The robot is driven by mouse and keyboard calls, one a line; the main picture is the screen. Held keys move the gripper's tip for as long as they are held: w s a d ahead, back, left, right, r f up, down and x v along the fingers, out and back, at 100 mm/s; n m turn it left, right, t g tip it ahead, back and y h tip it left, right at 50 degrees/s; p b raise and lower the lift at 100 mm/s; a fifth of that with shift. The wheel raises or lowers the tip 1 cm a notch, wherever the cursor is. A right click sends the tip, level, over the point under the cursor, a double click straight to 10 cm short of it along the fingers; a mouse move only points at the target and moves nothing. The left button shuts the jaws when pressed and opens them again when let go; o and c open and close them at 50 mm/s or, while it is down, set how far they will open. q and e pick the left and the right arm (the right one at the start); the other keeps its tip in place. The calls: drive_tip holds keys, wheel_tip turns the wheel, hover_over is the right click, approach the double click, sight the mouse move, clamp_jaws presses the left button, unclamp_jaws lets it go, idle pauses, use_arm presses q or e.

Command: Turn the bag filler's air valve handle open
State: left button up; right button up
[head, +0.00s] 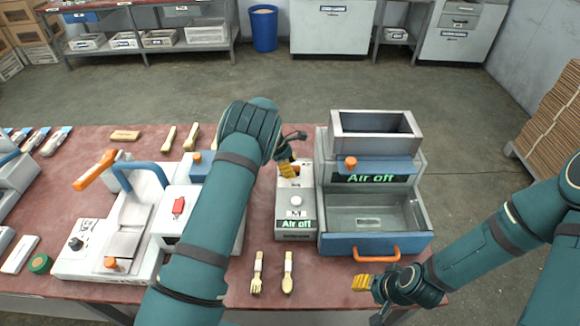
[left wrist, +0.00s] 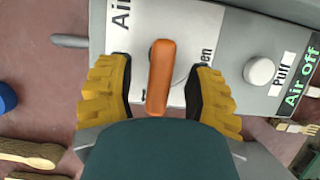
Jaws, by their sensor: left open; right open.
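The bag filler is a grey steel unit with a hopper (head: 375,122), and its green display reads "Air off". Beside it stands a narrow grey control box (head: 296,215) that also reads "Air off". The orange valve handle (left wrist: 161,80) shows in the left wrist view on the box's white label, part of which reads "Air". My left gripper (head: 287,168) is over the far end of the box, hiding the handle in the head view. Its yellow fingers are open on either side of the handle, with gaps visible. My right gripper (head: 372,292) is open and empty near the front edge.
A drawer with an orange handle (head: 376,254) fronts the filler. A wooden fork (head: 257,273) and spoon (head: 288,273) lie before the control box. A round white knob (left wrist: 259,71) sits beside the valve.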

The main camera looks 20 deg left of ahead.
sight(296, 179)
use_arm(q)
clamp_jaws()
